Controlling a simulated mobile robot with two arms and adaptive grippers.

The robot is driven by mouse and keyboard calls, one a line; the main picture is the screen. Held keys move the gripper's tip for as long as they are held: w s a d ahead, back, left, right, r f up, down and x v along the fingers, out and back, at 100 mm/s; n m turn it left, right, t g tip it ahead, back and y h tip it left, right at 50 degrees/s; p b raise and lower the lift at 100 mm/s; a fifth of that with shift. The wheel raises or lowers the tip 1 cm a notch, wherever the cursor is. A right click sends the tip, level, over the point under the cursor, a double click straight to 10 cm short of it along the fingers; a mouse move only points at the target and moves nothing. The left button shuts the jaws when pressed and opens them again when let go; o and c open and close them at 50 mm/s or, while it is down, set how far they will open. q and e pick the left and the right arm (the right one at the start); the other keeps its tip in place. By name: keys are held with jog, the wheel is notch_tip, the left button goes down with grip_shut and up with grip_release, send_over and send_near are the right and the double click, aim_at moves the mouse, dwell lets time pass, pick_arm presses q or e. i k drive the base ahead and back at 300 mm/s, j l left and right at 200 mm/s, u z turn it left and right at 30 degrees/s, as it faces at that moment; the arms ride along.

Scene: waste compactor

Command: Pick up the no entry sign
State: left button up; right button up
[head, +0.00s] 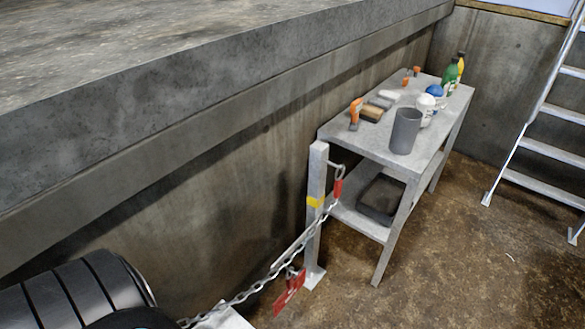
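A red sign (289,291), seen at a steep angle, hangs low on a metal chain near the bottom middle. Its face and lettering cannot be read, so I cannot confirm it is the no entry sign. The chain (262,286) runs from the lower left up to a grey post (318,200) with a yellow band. A red piece (338,188) sits on the chain near the post. Neither of my grippers is in view. A dark ribbed part at the lower left looks like part of my arm.
A grey metal table (440,150) stands behind the post, with a grey cup (405,131), bottles and orange-handled tools on top. A dark tray (381,199) is on its lower shelf. A concrete wall (200,210) runs along the left. A ladder (545,150) stands right. Brown floor (460,270) is clear at lower right.

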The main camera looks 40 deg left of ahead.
aim_at(290, 285)
jog(key=u, duration=1.25)
jog(key=l+u, duration=0.55)
jog(key=l, duration=0.2)
